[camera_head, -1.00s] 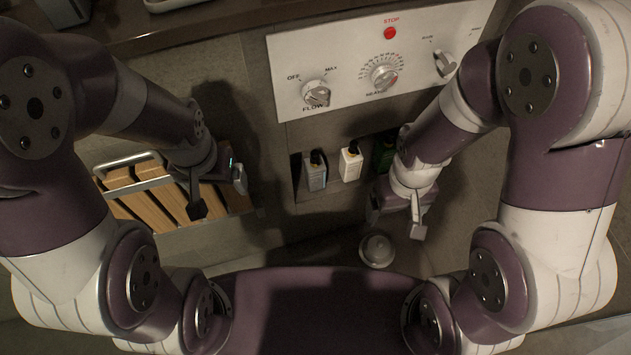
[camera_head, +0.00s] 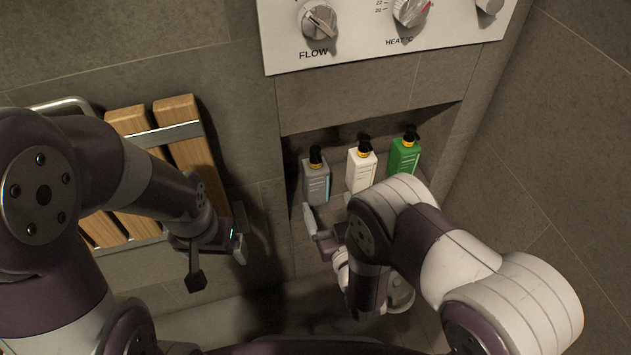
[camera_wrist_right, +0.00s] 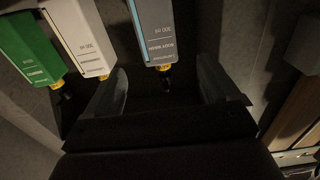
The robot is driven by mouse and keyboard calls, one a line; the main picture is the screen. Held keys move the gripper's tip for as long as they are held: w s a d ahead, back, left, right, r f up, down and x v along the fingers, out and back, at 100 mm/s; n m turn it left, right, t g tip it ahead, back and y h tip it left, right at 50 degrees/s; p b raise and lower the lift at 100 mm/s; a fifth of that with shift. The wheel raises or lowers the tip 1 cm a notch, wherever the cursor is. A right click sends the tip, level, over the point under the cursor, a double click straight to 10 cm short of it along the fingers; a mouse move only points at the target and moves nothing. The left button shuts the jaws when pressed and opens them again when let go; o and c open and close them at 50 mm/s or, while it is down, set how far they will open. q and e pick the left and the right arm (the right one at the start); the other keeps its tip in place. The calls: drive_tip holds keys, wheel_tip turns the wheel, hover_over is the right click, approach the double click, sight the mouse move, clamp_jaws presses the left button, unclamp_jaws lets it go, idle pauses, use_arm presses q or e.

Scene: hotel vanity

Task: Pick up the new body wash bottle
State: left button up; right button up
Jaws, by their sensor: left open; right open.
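A grey bottle (camera_head: 316,182) with a black pump and yellow collar stands at the left of the wall niche; its label seems to read body wash. In the right wrist view the grey bottle (camera_wrist_right: 167,30) appears upside down, between and beyond the fingertips. My right gripper (camera_head: 328,212) is open and empty, just in front of and below that bottle; its two fingers (camera_wrist_right: 160,88) show apart in the right wrist view. My left gripper (camera_head: 218,266) is open and empty, left of the niche, in front of the wooden slats.
A white bottle (camera_head: 361,170) and a green bottle (camera_head: 404,157) stand to the right in the same niche (camera_head: 455,125). A control panel (camera_head: 360,40) with knobs is above. A wooden slatted seat (camera_head: 180,135) with a metal rail is at the left.

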sight(319, 184)
drive_tip(key=b+x, duration=0.1)
drive_tip(key=x, duration=0.2)
drive_tip(key=b+x, duration=0.2)
drive_tip(key=x, duration=0.1)
drive_tip(key=f+b+x, duration=0.1)
drive_tip(key=x, duration=0.2)
drive_tip(key=shift+d+b, duration=0.1)
drive_tip(key=shift+b, duration=0.3)
drive_tip(key=shift+w+r, duration=0.1)
drive_tip(key=shift+w, duration=0.25)
drive_tip(key=shift+r, duration=0.2)
drive_tip(key=c, duration=1.3)
wheel_tip(319, 184, up, 5)
drive_tip(key=p, duration=0.4)
drive_tip(key=shift+w+r, duration=0.1)
drive_tip(key=shift+s+d+r+p, duration=0.8)
drive_tip(key=shift+s+r+p, duration=0.2)
drive_tip(key=shift+s, duration=0.75)
drive_tip(key=shift+s+d+r+p, duration=0.85)
drive_tip(key=shift+s+r+p, duration=0.15)
drive_tip(key=shift+s, duration=0.75)
drive_tip(key=shift+s+d+r+p, duration=0.85)
drive_tip(key=shift+s+p, duration=0.25)
drive_tip(key=shift+s, duration=0.7)
